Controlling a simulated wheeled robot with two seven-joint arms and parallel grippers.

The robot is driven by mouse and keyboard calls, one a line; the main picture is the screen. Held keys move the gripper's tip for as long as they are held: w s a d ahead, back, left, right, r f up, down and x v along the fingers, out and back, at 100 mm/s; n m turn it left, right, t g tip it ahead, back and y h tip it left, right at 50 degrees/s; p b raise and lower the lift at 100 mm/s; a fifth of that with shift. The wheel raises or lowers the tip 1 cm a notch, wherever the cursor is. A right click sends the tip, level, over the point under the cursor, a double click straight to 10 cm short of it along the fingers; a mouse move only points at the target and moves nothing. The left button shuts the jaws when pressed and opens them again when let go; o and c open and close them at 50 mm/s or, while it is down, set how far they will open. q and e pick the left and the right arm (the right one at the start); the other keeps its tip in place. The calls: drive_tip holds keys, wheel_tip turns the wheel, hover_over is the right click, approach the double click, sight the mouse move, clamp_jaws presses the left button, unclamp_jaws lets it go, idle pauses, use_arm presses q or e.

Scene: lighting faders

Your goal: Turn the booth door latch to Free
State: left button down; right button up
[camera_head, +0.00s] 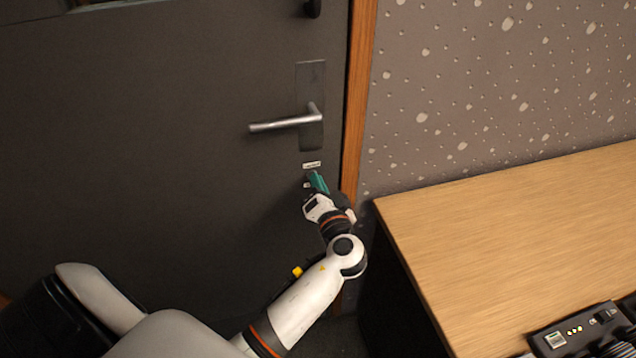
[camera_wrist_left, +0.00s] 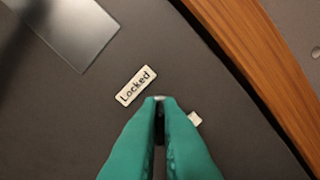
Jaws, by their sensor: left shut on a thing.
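The dark grey booth door (camera_head: 150,120) fills the left of the head view. A small white label (camera_head: 311,164) sits on it below the handle plate; in the left wrist view the label (camera_wrist_left: 136,86) reads "Locked". My left gripper (camera_head: 315,178) has teal fingers and is at the door just below this label. In the left wrist view its fingertips (camera_wrist_left: 160,101) are close together on a small part, the latch (camera_wrist_left: 161,98), of which only a pale tip shows. A second small white label (camera_wrist_left: 194,118) is partly hidden by the right finger. My right gripper is not in view.
A silver lever handle (camera_head: 285,123) on a grey plate (camera_head: 311,75) stands out above my left gripper. A wooden door frame (camera_head: 359,90) runs just to the right. A wooden desk (camera_head: 520,220) with a black control box (camera_head: 577,332) fills the lower right.

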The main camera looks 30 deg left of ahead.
use_arm(q)
drive_tip(key=m+p, duration=0.3)
drive_tip(key=m, duration=0.5)
drive_tip(key=shift+f+m, duration=0.15)
drive_tip(key=shift+m, duration=0.15)
drive_tip(key=shift+f+m, duration=0.1)
drive_tip(key=shift+m, duration=0.2)
drive_tip(key=c, duration=1.6)
unclamp_jaws()
drive_tip(key=shift+d, duration=0.15)
drive_tip(key=b+v, duration=0.2)
drive_tip(key=v, duration=0.9)
drive_tip(key=shift+s+d, duration=0.3)
